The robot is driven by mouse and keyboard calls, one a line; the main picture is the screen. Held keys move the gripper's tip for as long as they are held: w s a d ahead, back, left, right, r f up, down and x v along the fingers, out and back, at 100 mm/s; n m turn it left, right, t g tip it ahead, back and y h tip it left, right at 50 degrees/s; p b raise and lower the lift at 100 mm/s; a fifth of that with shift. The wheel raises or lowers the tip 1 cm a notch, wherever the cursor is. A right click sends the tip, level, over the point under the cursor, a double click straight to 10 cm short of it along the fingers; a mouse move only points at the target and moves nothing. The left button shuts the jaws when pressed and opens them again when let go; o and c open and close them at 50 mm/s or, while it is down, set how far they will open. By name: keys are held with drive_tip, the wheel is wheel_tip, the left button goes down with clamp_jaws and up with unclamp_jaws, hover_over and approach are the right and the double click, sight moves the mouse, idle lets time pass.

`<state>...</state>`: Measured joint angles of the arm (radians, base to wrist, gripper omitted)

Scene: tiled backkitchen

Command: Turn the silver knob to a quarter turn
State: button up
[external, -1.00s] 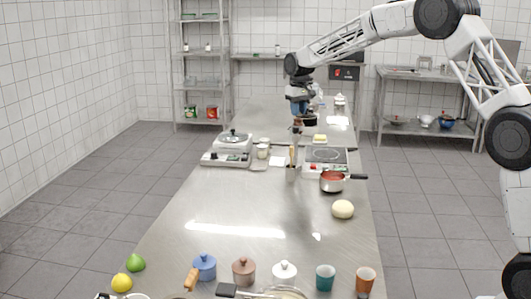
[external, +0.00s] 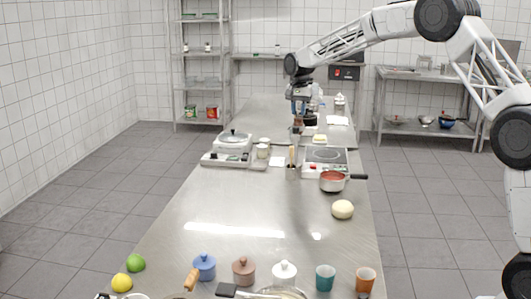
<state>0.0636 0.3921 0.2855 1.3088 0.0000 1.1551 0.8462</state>
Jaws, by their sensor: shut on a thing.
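My gripper (external: 298,128) points down over the far half of the steel counter, left of and behind the hot plate (external: 325,155). It is shut on the silver knob; the knob is too small and too covered by the fingers to make out its shape or its angle.
A saucepan (external: 333,181) with red contents stands in front of the hot plate. The counter's middle (external: 225,205) is clear.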

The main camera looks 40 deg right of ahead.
drive_tip(key=shift+r+m, duration=0.1)
drive_tip(key=shift+m, duration=0.3)
drive_tip(key=o, duration=0.9)
drive_tip(key=shift+o, duration=0.2)
drive_tip(key=shift+r, duration=3.85)
